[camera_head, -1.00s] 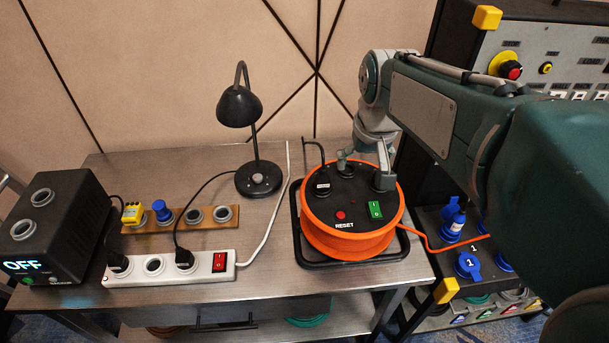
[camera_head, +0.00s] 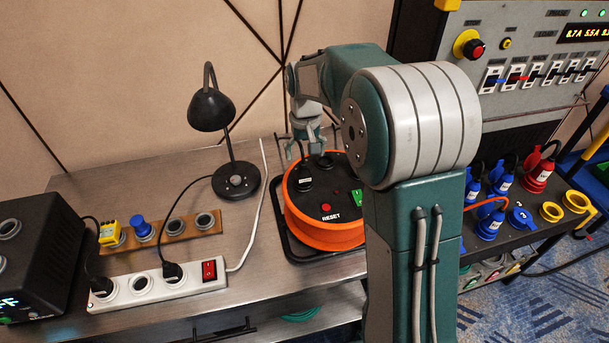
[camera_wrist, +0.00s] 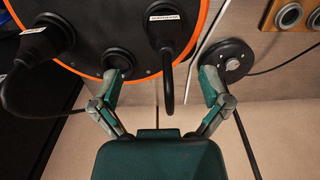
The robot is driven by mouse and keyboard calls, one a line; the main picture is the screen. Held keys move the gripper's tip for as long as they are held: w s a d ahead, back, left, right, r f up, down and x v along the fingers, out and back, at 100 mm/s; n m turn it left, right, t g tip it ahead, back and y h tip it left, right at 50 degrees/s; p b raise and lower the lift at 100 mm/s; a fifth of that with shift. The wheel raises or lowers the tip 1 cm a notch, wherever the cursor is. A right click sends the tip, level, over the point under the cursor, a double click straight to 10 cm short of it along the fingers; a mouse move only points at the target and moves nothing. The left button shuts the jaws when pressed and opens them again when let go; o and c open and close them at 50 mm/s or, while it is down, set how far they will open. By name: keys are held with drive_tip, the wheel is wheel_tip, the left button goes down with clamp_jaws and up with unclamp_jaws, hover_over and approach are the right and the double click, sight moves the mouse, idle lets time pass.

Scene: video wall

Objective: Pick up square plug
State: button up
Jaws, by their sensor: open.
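A boxy yellow plug (camera_head: 109,232) stands at the left end of a wooden socket strip (camera_head: 177,228) on the metal table; it looks like the square plug. A round blue plug (camera_head: 142,227) stands beside it. My gripper (camera_head: 306,152) is open above the back edge of the orange cable reel (camera_head: 322,233), well right of the yellow plug. In the wrist view my gripper (camera_wrist: 160,76) has its fingers spread on either side of a labelled black plug and its cable (camera_wrist: 165,35), with no visible grip on them. The yellow plug does not show in the wrist view.
A black desk lamp (camera_head: 237,180) stands between reel and wooden strip. A white power strip (camera_head: 150,288) with black plugs lies in front, and a black box (camera_head: 40,255) stands at left. A rack with several coloured plugs (camera_head: 490,220) is at right.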

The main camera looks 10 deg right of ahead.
sight(302, 167)
drive_tip(key=shift+a+f, duration=0.3)
drive_tip(key=shift+f, duration=0.5)
drive_tip(key=f, duration=0.4)
drive_tip(key=shift+s+a+f, duration=0.25)
drive_tip(key=shift+s+f, duration=0.05)
drive_tip(key=shift+d+f, duration=0.25)
drive_tip(key=shift+d, duration=0.05)
drive_tip(key=shift+a, duration=0.2)
clamp_jaws()
